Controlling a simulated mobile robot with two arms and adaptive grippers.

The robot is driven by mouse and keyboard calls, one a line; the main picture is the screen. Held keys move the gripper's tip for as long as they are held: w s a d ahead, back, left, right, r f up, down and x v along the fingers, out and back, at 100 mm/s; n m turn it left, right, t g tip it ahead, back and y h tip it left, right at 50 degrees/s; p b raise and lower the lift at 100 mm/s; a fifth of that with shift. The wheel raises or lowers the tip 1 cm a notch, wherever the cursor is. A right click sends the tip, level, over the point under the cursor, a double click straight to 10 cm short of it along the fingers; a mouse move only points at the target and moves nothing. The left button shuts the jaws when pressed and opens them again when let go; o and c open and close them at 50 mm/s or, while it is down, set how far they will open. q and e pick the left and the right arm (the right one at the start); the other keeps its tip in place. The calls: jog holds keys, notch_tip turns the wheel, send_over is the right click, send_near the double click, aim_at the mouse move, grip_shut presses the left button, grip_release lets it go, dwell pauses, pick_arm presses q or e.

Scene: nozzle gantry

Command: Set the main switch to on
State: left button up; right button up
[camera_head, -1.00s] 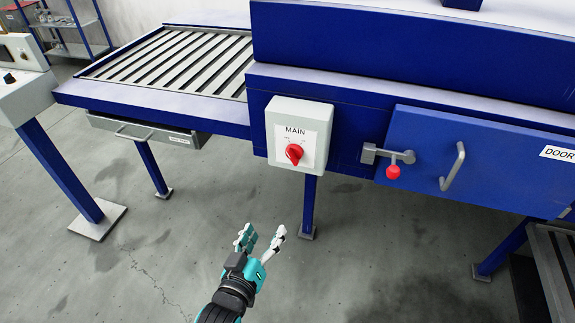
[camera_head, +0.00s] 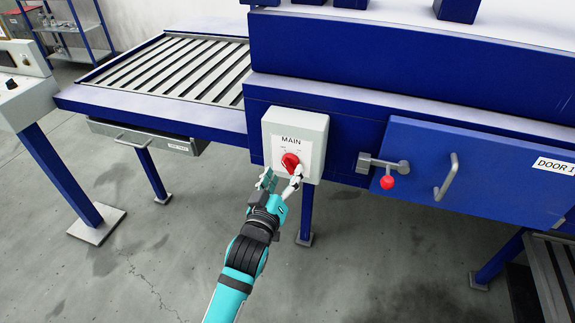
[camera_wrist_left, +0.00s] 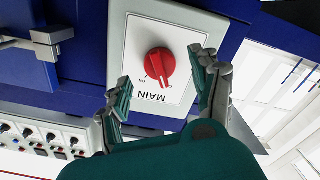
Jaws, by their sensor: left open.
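The main switch is a red rotary knob (camera_head: 290,161) on a white plate marked MAIN, on a light grey box (camera_head: 312,126) fixed to the blue machine. In the left wrist view the red knob (camera_wrist_left: 160,62) shows upside down, its ridge tilted, with small position marks partly covered. My left gripper (camera_head: 280,181) is open just in front of the lower part of the box. In the left wrist view its fingers (camera_wrist_left: 162,72) stand either side of the knob, with a gap to it on both sides. My right gripper is not in view.
To the right of the box, a latch with a red ball (camera_head: 387,182) and a blue door (camera_head: 485,165) with a handle (camera_head: 447,178) sit on the machine front. A slatted conveyor (camera_head: 170,68) lies left, above a drawer (camera_head: 140,136).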

aim_at(287, 169)
pick_arm(q)
jog(key=shift+x, duration=1.65)
jog(key=c, duration=1.2)
